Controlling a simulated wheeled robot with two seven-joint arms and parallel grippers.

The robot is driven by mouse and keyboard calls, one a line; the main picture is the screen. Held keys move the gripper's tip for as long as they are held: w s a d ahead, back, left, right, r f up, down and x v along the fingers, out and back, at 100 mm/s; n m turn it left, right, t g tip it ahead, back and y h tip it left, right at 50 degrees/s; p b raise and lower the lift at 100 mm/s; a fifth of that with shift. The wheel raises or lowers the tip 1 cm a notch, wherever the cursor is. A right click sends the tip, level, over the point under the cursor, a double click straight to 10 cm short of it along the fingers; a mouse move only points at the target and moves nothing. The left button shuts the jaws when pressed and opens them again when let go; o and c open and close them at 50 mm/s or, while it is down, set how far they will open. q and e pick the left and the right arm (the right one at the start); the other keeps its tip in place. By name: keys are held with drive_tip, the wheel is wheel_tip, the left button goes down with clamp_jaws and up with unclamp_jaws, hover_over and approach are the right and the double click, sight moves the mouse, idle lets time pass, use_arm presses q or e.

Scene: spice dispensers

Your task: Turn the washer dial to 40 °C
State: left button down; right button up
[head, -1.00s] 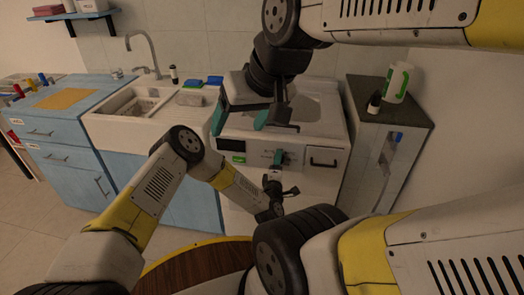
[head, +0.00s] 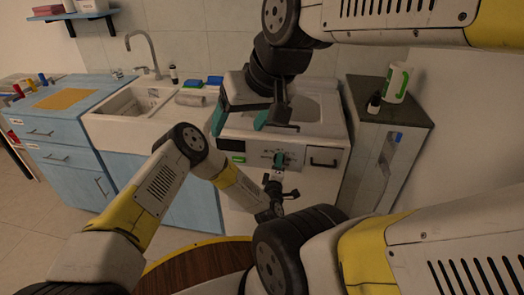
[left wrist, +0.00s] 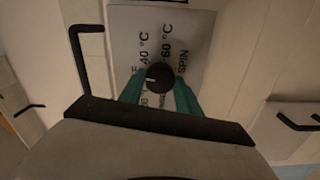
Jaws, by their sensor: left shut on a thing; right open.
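The washer (head: 315,185) stands in the middle of the head view, with its dial panel on the front. In the left wrist view the dark round dial (left wrist: 159,77) has a white mark pointing left, just below the 40 °C label (left wrist: 143,47). The 60 °C label (left wrist: 167,40) is above the dial and SPIN is to its right; other labels are partly hidden by the fingers. My left gripper (head: 281,160) is shut on the dial, with teal fingers (left wrist: 158,88) on both sides. My right gripper (head: 267,122) is open and empty, above the washer top.
A black handle (head: 323,162) sits on the washer front right of the dial. A dark-topped side cabinet (head: 400,120) with a green-and-white container (head: 397,82) and small bottle stands right. A sink (head: 140,105) and blue cabinets (head: 70,130) are left.

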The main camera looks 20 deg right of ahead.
use_arm(q)
drive_tip(key=shift+m, duration=3.7)
drive_tip(key=shift+f+m, duration=0.1)
drive_tip(key=shift+m, duration=0.2)
drive_tip(key=c, duration=0.8)
unclamp_jaws()
drive_tip(key=shift+c, duration=0.2)
drive_tip(key=v, duration=0.8)
drive_tip(key=shift+w, duration=0.1)
